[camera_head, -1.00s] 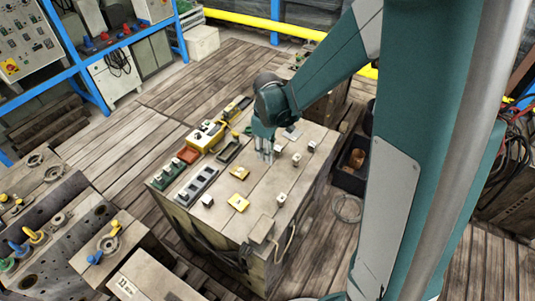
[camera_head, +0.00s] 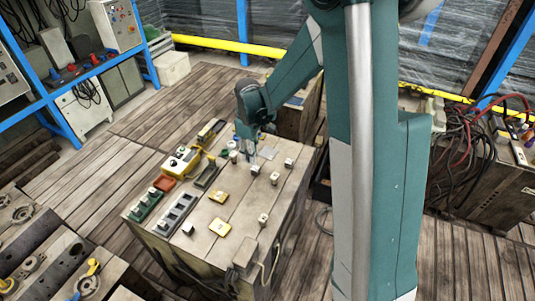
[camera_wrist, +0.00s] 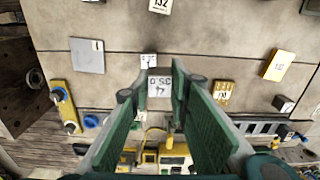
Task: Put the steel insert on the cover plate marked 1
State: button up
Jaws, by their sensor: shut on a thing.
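My gripper (camera_wrist: 160,88) is shut on a small pale block with dark print on its top, the steel insert (camera_wrist: 160,86). In the head view my gripper (camera_head: 252,160) is over the far part of the workbench, and the insert is hard to make out. The cover plate marked 1 (camera_wrist: 87,55) is a flat grey square with a small 1 at its corner. It lies bare on the bench, left of my gripper in the wrist view. In the head view the grey plate (camera_head: 268,154) is just right of my gripper.
A small block (camera_wrist: 148,60) stands close beyond the fingertips, and several others stand about. A yellow control box (camera_head: 181,160) and a slotted grey rack (camera_head: 176,214) line the bench's left side.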

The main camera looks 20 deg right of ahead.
send_over(268, 152)
jog(key=shift+s+r, duration=0.1)
jog(key=shift+r, duration=0.05)
jog(key=shift+f+b, duration=0.45)
jog(key=shift+f, duration=2.7)
jog(key=shift+f+b, duration=0.35)
jog(key=shift+f, duration=1.5)
jog(key=shift+f, duration=0.1)
jog(key=o, duration=0.9)
jog(key=shift+o, duration=0.6)
